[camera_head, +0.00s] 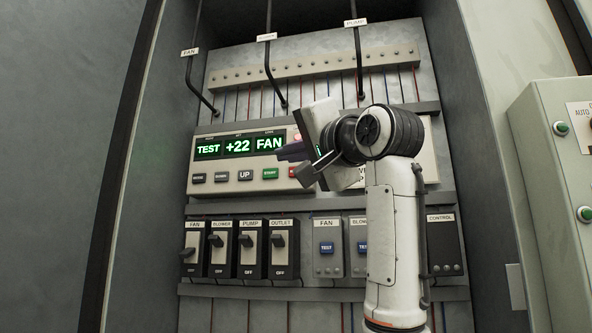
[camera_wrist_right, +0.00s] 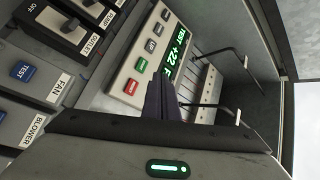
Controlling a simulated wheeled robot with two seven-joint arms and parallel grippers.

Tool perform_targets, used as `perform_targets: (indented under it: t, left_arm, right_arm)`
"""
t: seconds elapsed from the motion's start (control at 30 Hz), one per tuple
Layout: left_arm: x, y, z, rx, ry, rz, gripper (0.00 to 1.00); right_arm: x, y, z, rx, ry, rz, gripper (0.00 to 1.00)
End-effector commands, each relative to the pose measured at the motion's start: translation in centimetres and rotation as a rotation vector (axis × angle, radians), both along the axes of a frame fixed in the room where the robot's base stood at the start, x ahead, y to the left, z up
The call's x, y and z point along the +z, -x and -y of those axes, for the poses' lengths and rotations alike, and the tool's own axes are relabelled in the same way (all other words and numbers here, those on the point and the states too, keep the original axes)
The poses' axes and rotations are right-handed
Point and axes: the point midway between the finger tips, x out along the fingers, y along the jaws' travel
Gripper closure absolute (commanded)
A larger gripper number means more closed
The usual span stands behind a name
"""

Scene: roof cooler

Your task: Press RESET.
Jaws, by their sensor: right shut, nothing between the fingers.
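The controller panel (camera_head: 225,187) is cream and has a green-lit display (camera_head: 238,147) reading TEST, +22 and FAN. Under the display is a row of buttons: dark ones, UP, a green button (camera_head: 270,173) and a red button (camera_head: 293,172) at the right end. The red button also shows in the right wrist view (camera_wrist_right: 131,87); its label is too small to read. My right gripper (camera_head: 282,152) is shut and empty, its dark fingertips in front of the panel near the red button. In the wrist view the fingers (camera_wrist_right: 158,88) appear beside that button, and I cannot tell whether they touch the panel.
Below the panel are several breaker switches (camera_head: 222,250) and modules with blue TEST buttons (camera_head: 327,247). Pipes (camera_head: 268,60) hang above. Cabinet walls stand on both sides, and a box with green buttons (camera_head: 562,129) is at the right.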

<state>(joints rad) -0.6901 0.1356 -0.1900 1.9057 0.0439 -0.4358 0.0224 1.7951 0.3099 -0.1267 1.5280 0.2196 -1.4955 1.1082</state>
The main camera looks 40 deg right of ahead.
Motion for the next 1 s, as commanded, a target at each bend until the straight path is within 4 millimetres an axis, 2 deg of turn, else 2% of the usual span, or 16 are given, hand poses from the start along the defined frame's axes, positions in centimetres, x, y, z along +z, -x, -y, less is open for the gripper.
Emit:
perform_targets:
  t: [0.33,0.5,1.0]
  left_arm:
    - [2.1,-0.1,0.1,0.0,0.001,0.003,1.0]
    - [1.9,-0.3,0.1,-0.001,0.003,0.008,1.0]
    - [1.9,-0.5,0.1,-0.001,0.002,0.011,1.0]
  right_arm:
    - [0.1,-3.3,3.9,-0.002,-0.002,-0.004,1.0]
    - [0.0,-4.3,5.0,0.001,-0.001,-0.003,1.0]
    - [0.0,-4.9,5.7,0.0,0.001,0.0,1.0]
